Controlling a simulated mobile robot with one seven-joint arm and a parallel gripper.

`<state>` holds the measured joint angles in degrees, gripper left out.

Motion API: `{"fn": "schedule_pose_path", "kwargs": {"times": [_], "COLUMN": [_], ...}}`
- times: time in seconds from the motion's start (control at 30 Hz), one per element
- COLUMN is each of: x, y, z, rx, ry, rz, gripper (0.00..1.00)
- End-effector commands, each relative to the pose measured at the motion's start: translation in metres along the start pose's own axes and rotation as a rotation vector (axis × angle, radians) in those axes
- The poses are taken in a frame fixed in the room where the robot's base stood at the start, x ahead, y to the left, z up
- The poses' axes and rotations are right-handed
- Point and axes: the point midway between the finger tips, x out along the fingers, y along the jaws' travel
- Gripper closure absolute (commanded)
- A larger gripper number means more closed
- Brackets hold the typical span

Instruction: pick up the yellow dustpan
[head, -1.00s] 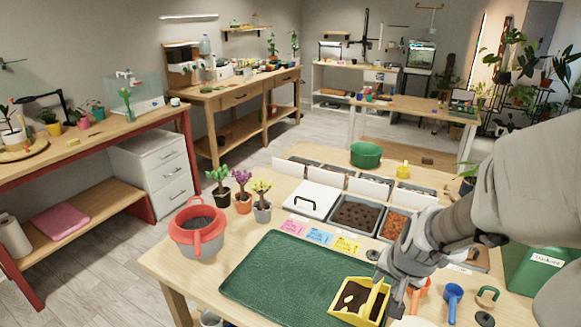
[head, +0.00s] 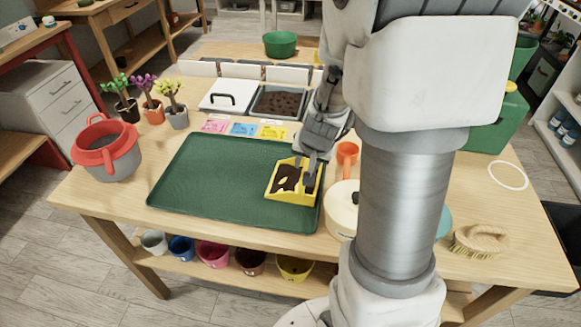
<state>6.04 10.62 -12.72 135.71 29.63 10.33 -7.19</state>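The yellow dustpan (head: 291,197) lies on the right end of the green tray (head: 215,180). It has dark soil and a pale yellow patch in it. My gripper (head: 304,176) points down over the right part of the dustpan, with its dark fingers at the handle area. The fingers hide most of the handle. I cannot tell whether they are closed on it or stand open around it. The dustpan appears to rest on the tray.
A cream lidded pot (head: 341,212) and an orange scoop (head: 347,152) stand close to the right. A grey pot with a red rim (head: 108,155) stands at the left. A brush (head: 481,241) lies at the right. The tray's left and middle are clear.

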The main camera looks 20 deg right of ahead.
Motion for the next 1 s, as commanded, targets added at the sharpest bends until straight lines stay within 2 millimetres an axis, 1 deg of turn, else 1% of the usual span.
{"fn": "schedule_pose_path", "kwargs": {"times": [0.03, 0.17, 0.23, 0.4, 0.5, 0.6, 0.83, 0.97, 1.0], "x": [0.006, 0.011, 0.018, 0.045, 0.056, 0.061, 0.060, 0.060, 0.060], "y": [0.001, 0.000, 0.002, 0.005, 0.004, 0.004, 0.003, 0.003, 0.003], "z": [0.001, 0.000, 0.000, -0.003, -0.003, -0.004, -0.005, -0.004, -0.004], "rx": [0.000, 0.000, 0.002, 0.002, 0.000, 0.000, -0.001, -0.001, -0.001], "ry": [0.000, 0.000, -0.001, -0.002, -0.001, 0.000, 0.000, 0.000, 0.000], "rz": [0.000, 0.000, 0.000, 0.001, 0.001, 0.000, -0.001, -0.001, 0.000], "gripper": [0.65, 0.65, 0.65, 0.65, 0.65, 0.65, 0.65, 0.89, 0.96]}}
